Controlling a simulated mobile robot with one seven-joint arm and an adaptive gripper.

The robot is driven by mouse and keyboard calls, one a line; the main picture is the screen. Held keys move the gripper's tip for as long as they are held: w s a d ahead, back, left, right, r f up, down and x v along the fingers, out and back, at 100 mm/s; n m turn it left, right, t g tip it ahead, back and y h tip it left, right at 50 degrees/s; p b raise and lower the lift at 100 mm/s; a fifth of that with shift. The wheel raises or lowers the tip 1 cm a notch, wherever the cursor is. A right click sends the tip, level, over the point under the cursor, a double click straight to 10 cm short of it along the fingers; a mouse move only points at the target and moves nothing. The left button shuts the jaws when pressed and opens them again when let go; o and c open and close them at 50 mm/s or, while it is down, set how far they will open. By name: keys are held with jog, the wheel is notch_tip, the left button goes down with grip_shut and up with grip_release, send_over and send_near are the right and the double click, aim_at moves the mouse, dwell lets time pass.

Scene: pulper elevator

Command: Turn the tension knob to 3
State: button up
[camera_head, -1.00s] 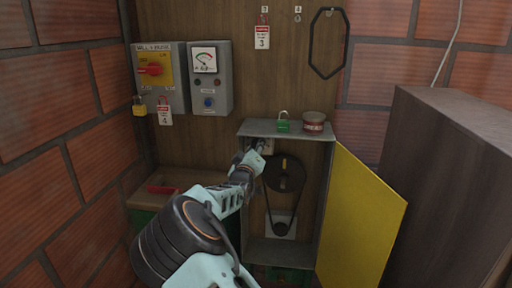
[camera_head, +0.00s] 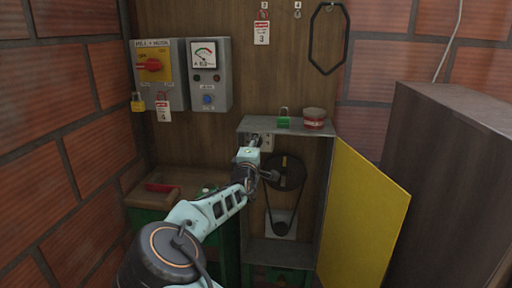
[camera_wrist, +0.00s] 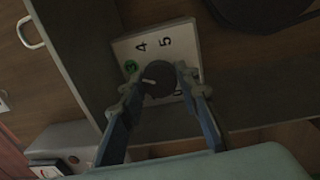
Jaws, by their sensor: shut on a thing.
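The tension knob (camera_wrist: 160,85) is a dark round knob on a white dial plate (camera_wrist: 122,48) in the wrist view. The plate shows 4, 5 and a green-marked 3 (camera_wrist: 130,66); another figure is partly hidden. A short pale pointer on the knob points left, close to the 3; I cannot tell if it lines up exactly. My gripper (camera_wrist: 160,76) is shut on the knob, one finger on each side. In the head view my gripper (camera_head: 254,143) is at the upper left inside the open grey cabinet (camera_head: 243,127), and hides the knob.
The yellow cabinet door (camera_head: 362,215) stands open to the right. A pulley (camera_head: 292,172) with a belt is close beside my wrist. A dark box (camera_head: 450,180) stands at right.

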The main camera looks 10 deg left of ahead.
jog(key=shift+n, duration=0.5)
jog(key=o, duration=0.9)
jog(key=s, duration=1.2)
jog(key=shift+a+f, duration=0.2)
jog(key=shift+f, duration=0.15)
